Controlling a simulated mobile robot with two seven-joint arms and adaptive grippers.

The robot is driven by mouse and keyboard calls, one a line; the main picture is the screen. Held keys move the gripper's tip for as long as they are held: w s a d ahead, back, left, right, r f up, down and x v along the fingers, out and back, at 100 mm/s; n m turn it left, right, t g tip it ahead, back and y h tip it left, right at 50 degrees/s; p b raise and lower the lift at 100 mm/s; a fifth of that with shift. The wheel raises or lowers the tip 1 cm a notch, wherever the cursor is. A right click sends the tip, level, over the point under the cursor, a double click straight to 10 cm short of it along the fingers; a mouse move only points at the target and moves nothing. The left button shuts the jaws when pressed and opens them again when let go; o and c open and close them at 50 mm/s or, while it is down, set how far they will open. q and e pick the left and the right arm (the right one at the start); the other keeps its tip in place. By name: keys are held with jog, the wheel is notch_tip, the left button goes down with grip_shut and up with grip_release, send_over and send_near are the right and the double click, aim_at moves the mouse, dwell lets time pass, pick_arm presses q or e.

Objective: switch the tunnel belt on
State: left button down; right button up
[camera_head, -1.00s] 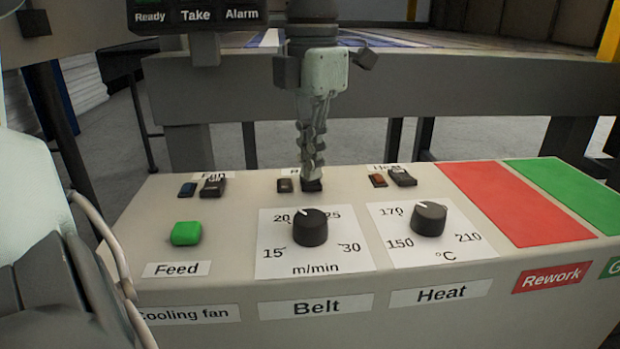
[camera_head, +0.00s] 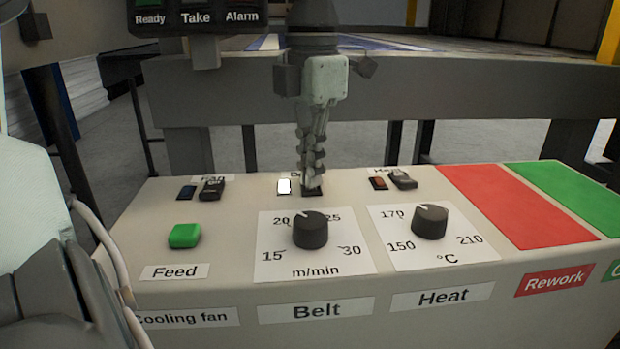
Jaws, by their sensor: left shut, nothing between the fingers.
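The belt's rocker switch (camera_head: 313,192) is a small black switch at the back of the panel, behind the Belt dial (camera_head: 310,231). My left gripper (camera_head: 311,183) points down, shut and empty, with its fingertips at the switch and hiding most of it. I cannot tell the switch's tilt. The small lamp (camera_head: 284,186) just left of the switch is lit white. The label behind it is partly hidden by the fingers. The right gripper is not in view.
The fan switch (camera_head: 212,188) and heat switch (camera_head: 402,179) stand on either side. The green Feed button (camera_head: 185,235), Heat dial (camera_head: 430,221), red pad (camera_head: 514,205) and green pad (camera_head: 575,190) share the panel.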

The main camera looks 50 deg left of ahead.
pick_arm(q)
jog(key=shift+r+p, duration=1.45)
jog(key=shift+r, duration=1.85)
